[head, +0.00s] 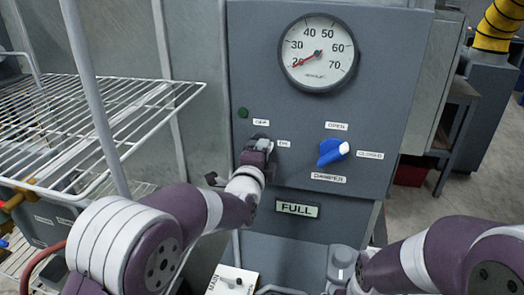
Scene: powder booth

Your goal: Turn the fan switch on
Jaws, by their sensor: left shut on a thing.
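The grey control panel (375,75) stands in front of me. My left gripper (257,148) is at the panel's left side, shut on the fan switch. The gripper covers the switch, so I cannot tell the way its handle points. One small white label (261,122) sits above the switch and another (284,143) to its right. A dark green lamp (242,113) is up and left of the gripper and does not look lit. My right arm comes in at the lower right; whether its jaws are open or shut does not show.
A blue damper knob (332,151) sits right of the switch, between OPEN and CLOSED labels. A round gauge (319,53) is above, its red needle near 20. A FULL sign (297,209) is below. A white wire rack (80,125) stands at the left.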

